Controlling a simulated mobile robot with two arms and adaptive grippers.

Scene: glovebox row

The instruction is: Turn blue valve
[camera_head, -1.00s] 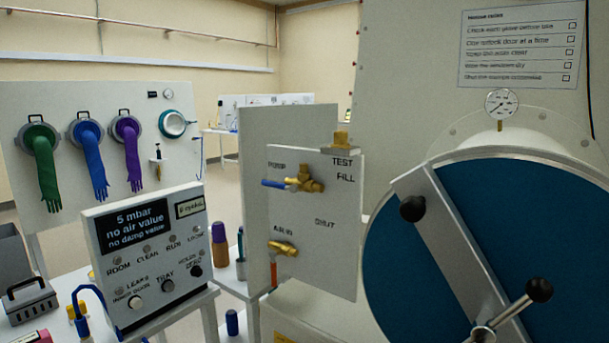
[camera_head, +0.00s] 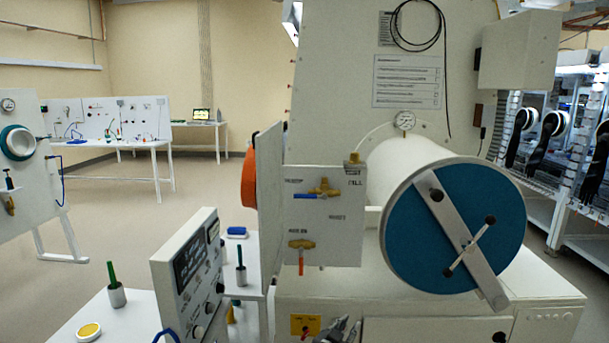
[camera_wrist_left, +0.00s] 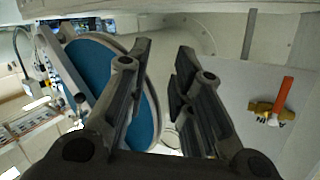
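The blue valve (camera_head: 323,188) is a brass valve with a blue lever on the upper part of the white upright panel; its lever lies level, pointing left. Below it on the same panel sits a second brass valve with an orange lever (camera_head: 301,264) hanging down. That orange valve also shows in the left wrist view (camera_wrist_left: 284,95), where the blue valve does not appear. My left gripper (camera_head: 345,323) is low at the bottom edge, below the panel and away from the blue valve. In the left wrist view its two fingers (camera_wrist_left: 162,60) stand apart with nothing between them. My right gripper is out of view.
Right of the panel is a large round blue door (camera_head: 420,255) with a grey bar and handle. A white control box (camera_head: 178,280) stands front left of the panel. A gauge (camera_head: 404,121) sits above the door. Open floor (camera_head: 130,220) lies at left.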

